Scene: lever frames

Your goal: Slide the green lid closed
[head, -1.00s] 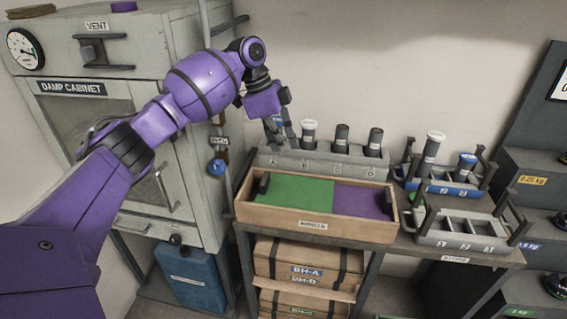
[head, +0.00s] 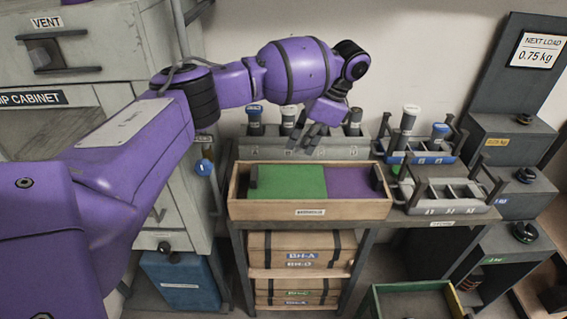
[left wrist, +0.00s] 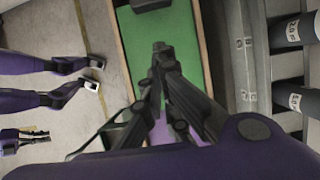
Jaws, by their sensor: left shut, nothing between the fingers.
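A wooden box (head: 310,209) stands on the bench. A green lid (head: 291,181) covers its left and middle part, and a purple surface (head: 349,182) shows at its right. A dark upright handle (head: 253,176) stands at the green lid's left end. Another dark block (head: 376,177) is at the box's right end. My left gripper (head: 302,150) is shut and empty, above the back edge of the box. In the left wrist view, the gripper (left wrist: 160,48) points down over the green lid (left wrist: 190,40), with the dark handle (left wrist: 150,4) at the top edge. My right gripper is not in the head view.
A grey rack (head: 345,149) with several capped tubes stands behind the box. A blue rack (head: 428,158) and a grey caddy (head: 450,207) with upright handles stand at its right. A cabinet (head: 75,80) is at the left. Space above the box's front is clear.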

